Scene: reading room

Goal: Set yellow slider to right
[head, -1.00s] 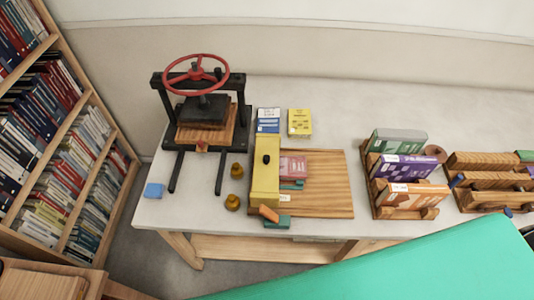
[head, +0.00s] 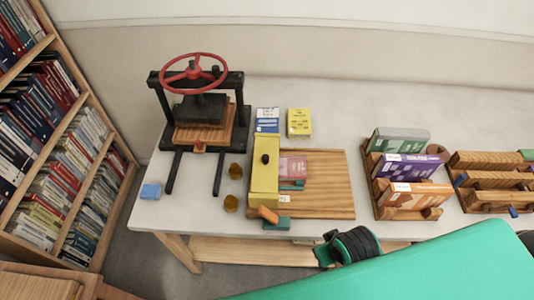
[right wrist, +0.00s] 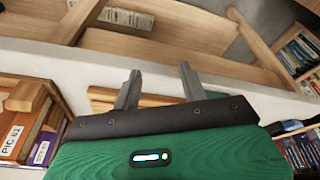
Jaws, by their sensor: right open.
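The yellow slider (head: 264,180) is a yellow bar with a black knob. It stands at the left end of a wooden board (head: 330,182) on the table. A pink block (head: 293,167) lies on the board just right of it. My right gripper (right wrist: 159,85) is open and empty in the right wrist view, with its two grey fingers apart near the table edge. In the head view, a black and green part of my right arm shows at the front of the table, below the board; its fingers cannot be made out there. My left gripper is not in view.
An orange block (head: 268,214) and a teal block (head: 277,223) lie at the slider's front end. A press with a red wheel (head: 195,73) stands to the left. A book rack (head: 385,211) stands right of the board.

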